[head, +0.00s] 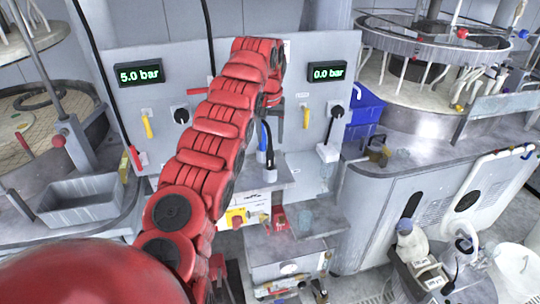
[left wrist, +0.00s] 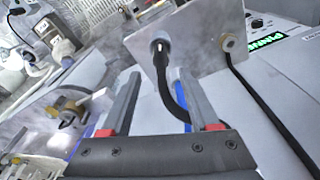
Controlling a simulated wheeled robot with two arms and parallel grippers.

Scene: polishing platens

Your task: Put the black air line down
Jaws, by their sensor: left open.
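The black air line (left wrist: 170,88) shows in the left wrist view. Its upper end is at a round fitting on a grey plate (left wrist: 196,42), and it curves down between my left gripper's fingers. My left gripper (left wrist: 158,74) is open, with one finger on each side of the line; I cannot tell whether either touches it. A dark line (head: 269,137) beside a blue part, likely the same one, shows just below my left wrist in the head view. My gripper there is mostly hidden by my red arm. My right gripper is not in view.
The grey panel has a 5.0 bar display (head: 139,73) and a 0.0 bar display (head: 327,71), with yellow levers and black knobs below. Another black line (left wrist: 262,108) hangs from a brass fitting. Blue bins (head: 365,108) stand right; a grey tray (head: 82,202) is left.

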